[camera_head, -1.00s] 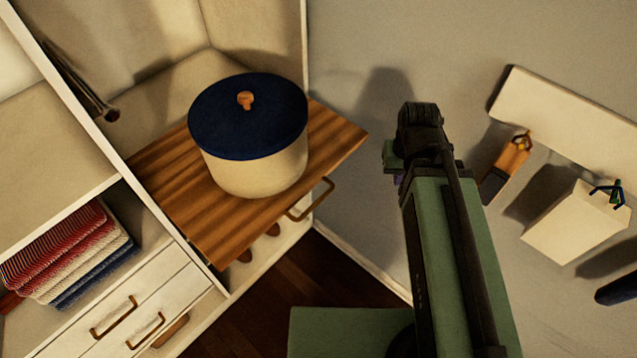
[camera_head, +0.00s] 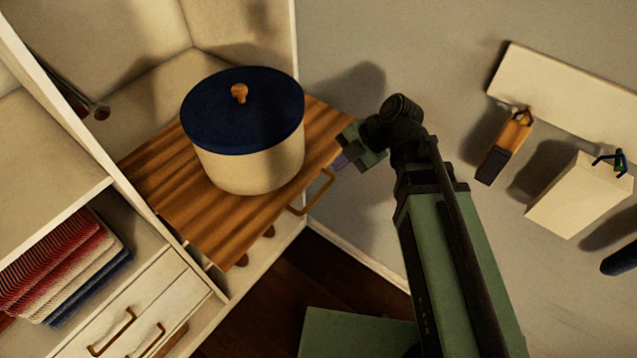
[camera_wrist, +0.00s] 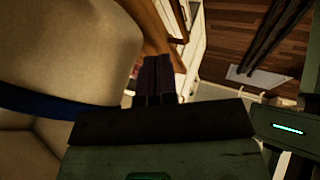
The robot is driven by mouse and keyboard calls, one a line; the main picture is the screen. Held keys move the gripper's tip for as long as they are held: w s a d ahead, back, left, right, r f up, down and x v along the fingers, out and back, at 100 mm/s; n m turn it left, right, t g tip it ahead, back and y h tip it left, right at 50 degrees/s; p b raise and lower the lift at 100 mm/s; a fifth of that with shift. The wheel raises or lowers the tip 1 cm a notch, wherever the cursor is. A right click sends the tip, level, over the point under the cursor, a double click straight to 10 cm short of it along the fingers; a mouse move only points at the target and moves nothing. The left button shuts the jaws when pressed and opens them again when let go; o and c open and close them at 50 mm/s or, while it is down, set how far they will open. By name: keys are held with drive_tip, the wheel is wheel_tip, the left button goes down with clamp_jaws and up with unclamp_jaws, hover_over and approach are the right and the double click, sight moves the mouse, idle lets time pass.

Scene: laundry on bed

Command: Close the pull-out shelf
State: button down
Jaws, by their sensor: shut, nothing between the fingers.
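The wooden pull-out shelf (camera_head: 222,222) sticks out of the cream wardrobe at an angle in the head view. A cream pot with a dark blue lid (camera_head: 243,113) stands on it. A brass handle (camera_head: 316,194) shows at the shelf's front edge. My gripper (camera_head: 342,163) is beside the shelf's front right corner, close to the handle; I cannot tell whether it touches. In the wrist view my gripper's fingers (camera_wrist: 156,72) are together and empty. Part of the wooden shelf (camera_wrist: 152,38) shows just beyond them, with the pot (camera_wrist: 75,50) close on the left.
Folded striped cloths (camera_head: 65,265) lie in the left compartment, above drawers with brass handles (camera_head: 112,332). A wall rack (camera_head: 560,85) with hanging items, including a white box (camera_head: 582,195), is on the right. Dark floor (camera_head: 270,310) is open in front of the shelf.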

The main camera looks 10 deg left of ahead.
drive_tip(key=b+x, duration=0.8)
drive_tip(key=x, duration=0.2)
